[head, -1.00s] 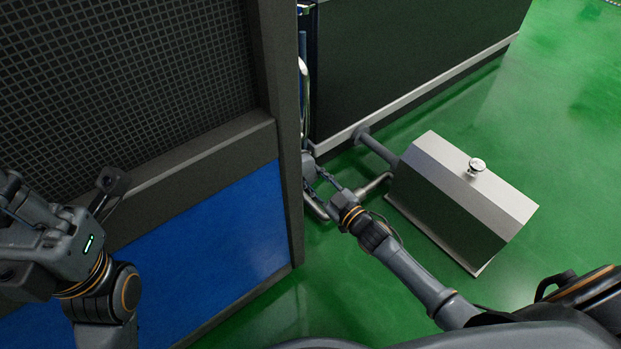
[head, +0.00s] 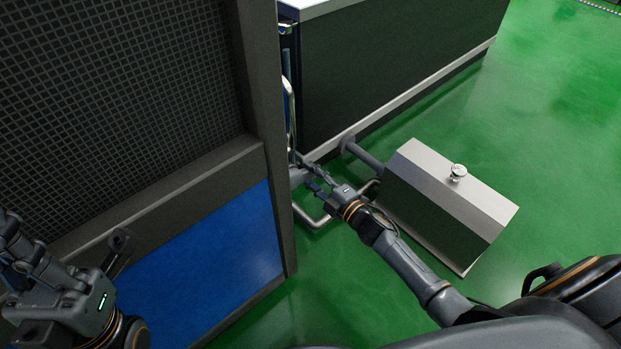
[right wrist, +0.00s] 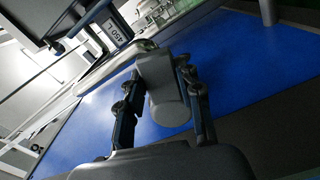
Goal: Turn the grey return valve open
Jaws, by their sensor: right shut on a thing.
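The grey return valve's handle shows in the right wrist view as a rounded grey block (right wrist: 166,98) between my right gripper's (right wrist: 160,85) two fingers. The gripper is shut on it. In the head view my right gripper (head: 312,178) reaches low beside the edge of the dark panel, and the grey valve part (head: 297,175) shows at its fingertips, partly hidden by the panel edge and the fingers. How far the valve is turned cannot be told. My left gripper (head: 18,255) is at the lower left, partly out of frame, in front of the panel and away from the valve.
A tall cabinet panel with dark mesh and a blue lower part (head: 215,265) stands at left. Behind are a bent metal pipe (head: 312,220) and a long dark machine (head: 400,75). A metal box with a knob (head: 440,205) stands right of my right forearm. Green floor (head: 560,130) is clear further right.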

